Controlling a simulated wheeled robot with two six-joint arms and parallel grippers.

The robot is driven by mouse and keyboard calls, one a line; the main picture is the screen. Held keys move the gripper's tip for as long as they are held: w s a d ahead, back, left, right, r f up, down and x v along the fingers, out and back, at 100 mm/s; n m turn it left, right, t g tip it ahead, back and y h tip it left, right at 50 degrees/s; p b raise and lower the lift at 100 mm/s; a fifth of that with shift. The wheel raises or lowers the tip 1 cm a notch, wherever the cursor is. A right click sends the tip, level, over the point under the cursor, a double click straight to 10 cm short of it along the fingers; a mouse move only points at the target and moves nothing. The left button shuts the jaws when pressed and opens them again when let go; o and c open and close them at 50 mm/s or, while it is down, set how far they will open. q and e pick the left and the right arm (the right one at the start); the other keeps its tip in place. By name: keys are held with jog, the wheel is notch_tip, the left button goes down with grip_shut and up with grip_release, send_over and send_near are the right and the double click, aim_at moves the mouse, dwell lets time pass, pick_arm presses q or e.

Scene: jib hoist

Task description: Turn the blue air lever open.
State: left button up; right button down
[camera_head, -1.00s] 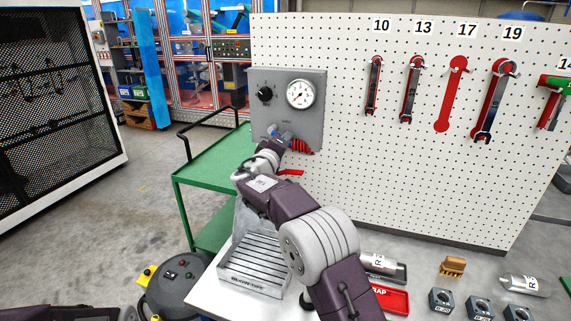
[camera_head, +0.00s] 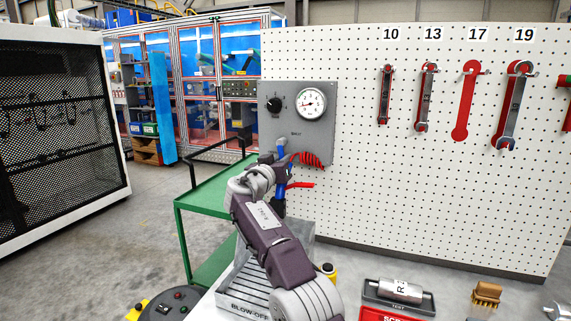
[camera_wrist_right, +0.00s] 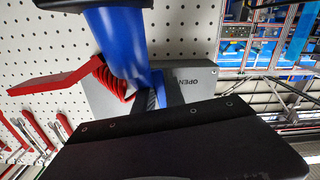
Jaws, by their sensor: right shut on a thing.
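The blue air lever (camera_head: 282,148) is at the lower edge of a grey wall panel (camera_head: 270,128), just left of a red coiled hose (camera_head: 308,160). My right gripper (camera_head: 276,168) is at the lever and shut on it; its jaws hide part of the lever. In the right wrist view, a dark gripper finger (camera_wrist_right: 185,145) fills the bottom, with a bit of blue lever (camera_wrist_right: 203,82) behind it near the word OPEN. A blue tool body (camera_wrist_right: 120,40) with a red handle (camera_wrist_right: 60,77) hangs close by the jaws. My left gripper is not in view.
A pressure gauge (camera_head: 311,104) and black knob (camera_head: 274,104) sit on the panel. A white pegboard (camera_head: 400,200) with wrenches runs right. A green cart (camera_head: 205,205) stands left. A slatted blow-off tray (camera_head: 245,290) lies below my right arm.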

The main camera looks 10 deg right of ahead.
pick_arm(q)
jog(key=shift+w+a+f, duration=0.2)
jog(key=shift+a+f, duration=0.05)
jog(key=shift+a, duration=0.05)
pick_arm(e)
jog(key=shift+w+a+f+m, duration=0.15)
jog(key=shift+a+m, duration=0.1)
jog(key=shift+m, duration=0.3)
jog(key=shift+w+a+f+m, duration=0.1)
jog(key=shift+w+a+m, duration=0.1)
jog(key=shift+m, duration=0.35)
jog(key=shift+r, duration=0.1)
jog(key=c, duration=1.4)
grip_release()
